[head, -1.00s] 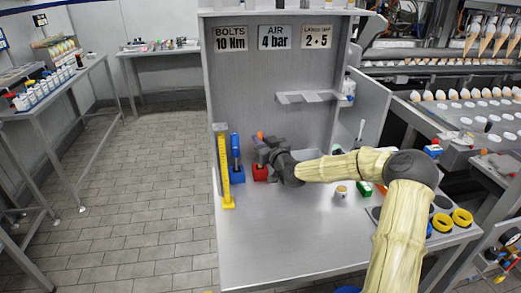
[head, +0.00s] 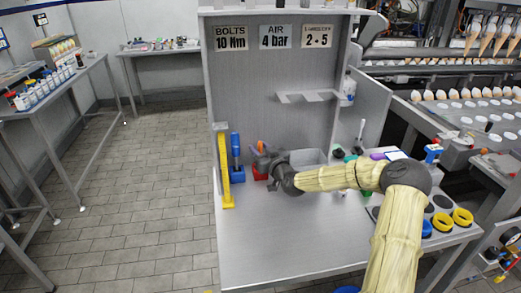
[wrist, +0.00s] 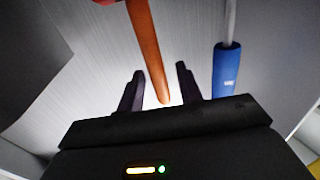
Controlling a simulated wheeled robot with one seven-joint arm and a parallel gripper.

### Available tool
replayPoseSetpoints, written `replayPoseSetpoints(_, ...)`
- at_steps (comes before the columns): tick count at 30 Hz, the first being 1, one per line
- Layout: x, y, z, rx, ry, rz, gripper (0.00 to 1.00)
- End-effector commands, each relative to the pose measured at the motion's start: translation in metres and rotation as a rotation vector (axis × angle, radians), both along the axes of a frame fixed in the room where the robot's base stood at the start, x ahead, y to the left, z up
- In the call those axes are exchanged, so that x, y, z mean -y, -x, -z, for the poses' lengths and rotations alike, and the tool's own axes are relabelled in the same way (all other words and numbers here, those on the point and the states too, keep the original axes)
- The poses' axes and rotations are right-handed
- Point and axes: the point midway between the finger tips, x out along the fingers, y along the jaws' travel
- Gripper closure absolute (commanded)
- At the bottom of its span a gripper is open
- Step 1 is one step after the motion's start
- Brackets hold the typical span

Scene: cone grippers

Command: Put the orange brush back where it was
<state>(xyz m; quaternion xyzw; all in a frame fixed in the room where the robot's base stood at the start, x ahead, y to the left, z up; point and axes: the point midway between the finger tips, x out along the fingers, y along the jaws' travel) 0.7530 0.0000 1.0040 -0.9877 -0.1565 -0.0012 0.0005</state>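The orange brush (head: 260,145) stands upright at the red holder block (head: 260,173) near the back left of the workbench; its lower end is mostly hidden by my gripper. In the wrist view its orange handle (wrist: 149,55) runs between my two fingers, with a red part at the top edge. My gripper (wrist: 160,88) is open, with a visible gap between each finger and the handle. In the head view my gripper (head: 265,161) is beside the red block.
A blue-handled tool (head: 236,145) stands in a blue block just left of the brush, with a yellow upright stand (head: 225,175) beyond it. A grey bin (head: 309,158) is behind my wrist. The front of the workbench (head: 285,245) is clear.

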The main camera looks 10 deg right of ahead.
Motion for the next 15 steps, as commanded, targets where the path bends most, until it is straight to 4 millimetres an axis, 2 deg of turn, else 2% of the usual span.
replayPoseSetpoints(8,0.001,0.001,-0.004,0.0,0.0,0.001,0.65)
replayPoseSetpoints(15,0.011,0.031,-0.001,0.0,0.003,0.0,0.65)
